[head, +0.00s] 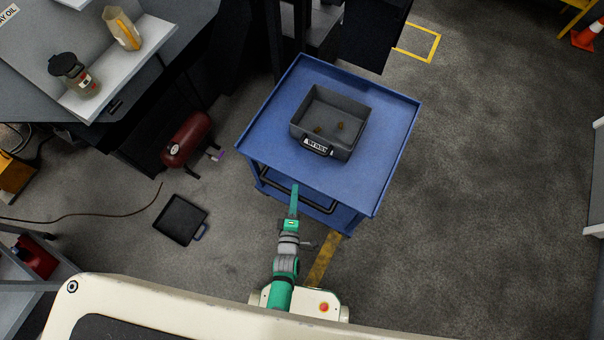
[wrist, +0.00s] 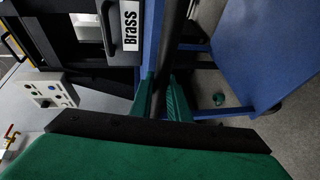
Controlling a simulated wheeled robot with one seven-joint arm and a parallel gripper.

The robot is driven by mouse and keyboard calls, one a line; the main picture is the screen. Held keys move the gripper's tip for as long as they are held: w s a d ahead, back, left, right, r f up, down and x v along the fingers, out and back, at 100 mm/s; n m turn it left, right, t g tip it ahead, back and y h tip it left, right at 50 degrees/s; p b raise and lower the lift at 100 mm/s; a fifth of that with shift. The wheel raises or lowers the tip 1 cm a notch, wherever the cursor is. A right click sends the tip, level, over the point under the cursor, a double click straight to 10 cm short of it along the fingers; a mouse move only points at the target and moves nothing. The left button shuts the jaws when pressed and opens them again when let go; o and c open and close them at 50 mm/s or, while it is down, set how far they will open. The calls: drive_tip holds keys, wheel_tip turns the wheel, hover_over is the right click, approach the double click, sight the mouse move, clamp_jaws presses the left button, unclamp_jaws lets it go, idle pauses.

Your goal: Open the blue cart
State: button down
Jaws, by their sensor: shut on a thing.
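The blue cart (head: 390,125) stands in the middle of the head view, its flat top turned at an angle. A dark bar handle (head: 321,206) runs along its near side, below the top's edge. My gripper (head: 295,189) reaches that side from below in the picture. In the wrist view, my gripper's green fingers (wrist: 160,93) are on both sides of the dark bar (wrist: 172,40) and shut on it. Blue cart panels (wrist: 255,55) show beside it. My gripper partly hides the bar. How far the cart is open I cannot tell.
A grey bin (head: 348,104) with a few small brass-coloured pieces sits on the cart. A black tray (head: 181,220) and a red tank (head: 186,139) lie on the floor at left. A grey bench (head: 150,55) stands upper left. Floor right of the cart is clear.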

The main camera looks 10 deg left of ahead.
drive_tip(key=shift+s+a, duration=0.2)
drive_tip(key=shift+s, duration=0.45)
drive_tip(key=shift+s+a, duration=0.2)
drive_tip(key=shift+s, duration=0.45)
drive_tip(key=c, duration=1.7)
unclamp_jaws()
drive_tip(key=s, duration=0.3)
drive_tip(key=s+r, duration=0.1)
drive_tip(key=s, duration=0.3)
drive_tip(key=s+d+r, duration=0.1)
drive_tip(key=s, duration=0.2)
drive_tip(key=shift+s, duration=0.3)
